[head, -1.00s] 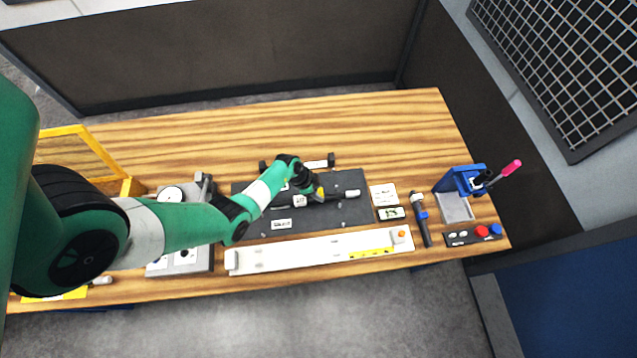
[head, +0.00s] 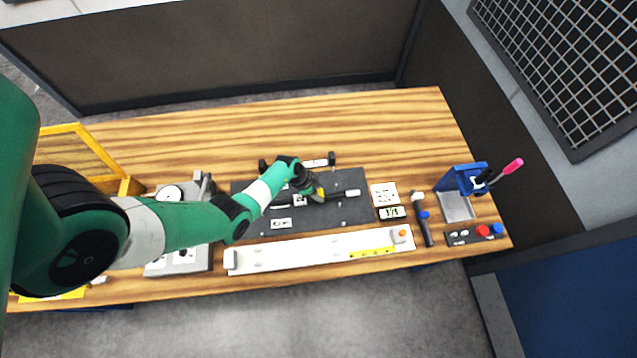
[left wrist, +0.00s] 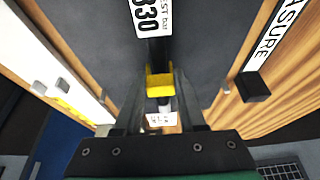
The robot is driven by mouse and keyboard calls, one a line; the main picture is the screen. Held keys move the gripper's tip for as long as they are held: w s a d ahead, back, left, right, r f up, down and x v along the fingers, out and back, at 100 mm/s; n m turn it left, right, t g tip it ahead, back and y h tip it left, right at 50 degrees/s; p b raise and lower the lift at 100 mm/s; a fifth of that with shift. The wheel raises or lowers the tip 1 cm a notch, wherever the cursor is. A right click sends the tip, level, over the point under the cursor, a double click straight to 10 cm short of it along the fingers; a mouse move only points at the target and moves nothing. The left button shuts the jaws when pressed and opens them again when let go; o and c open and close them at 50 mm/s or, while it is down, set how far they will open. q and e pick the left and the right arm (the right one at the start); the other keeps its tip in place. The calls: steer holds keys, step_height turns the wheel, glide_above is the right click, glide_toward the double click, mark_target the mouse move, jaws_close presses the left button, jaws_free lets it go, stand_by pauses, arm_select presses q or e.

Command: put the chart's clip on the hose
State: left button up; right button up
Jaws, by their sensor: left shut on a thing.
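My left gripper (head: 319,194) is shut on a yellow clip (left wrist: 158,80) over the dark mat. The black hose (left wrist: 157,50) lies on the mat and runs lengthwise beneath the clip; its pale end (head: 346,193) shows to the right of the gripper in the head view. The clip lies across the hose in the wrist view, but I cannot tell whether it is around it or just above it. A white printed card (head: 384,193), possibly the chart, lies right of the mat; its text is too small to read. My right gripper is not in view.
A long white rail (head: 310,251) lies in front of the dark mat (head: 330,218). A small display (head: 391,212), a dark tool with blue (head: 424,222), a blue press (head: 462,179) and a button panel (head: 474,234) stand to the right. The back of the table is clear.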

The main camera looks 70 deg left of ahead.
arm_select(q)
steer(key=shift+f+b, duration=0.4)
steer(key=shift+f, duration=0.25)
steer(key=o, duration=1.1)
step_height(320, 180, up, 7)
steer(key=p, duration=0.8)
steer(key=shift+d, duration=0.1)
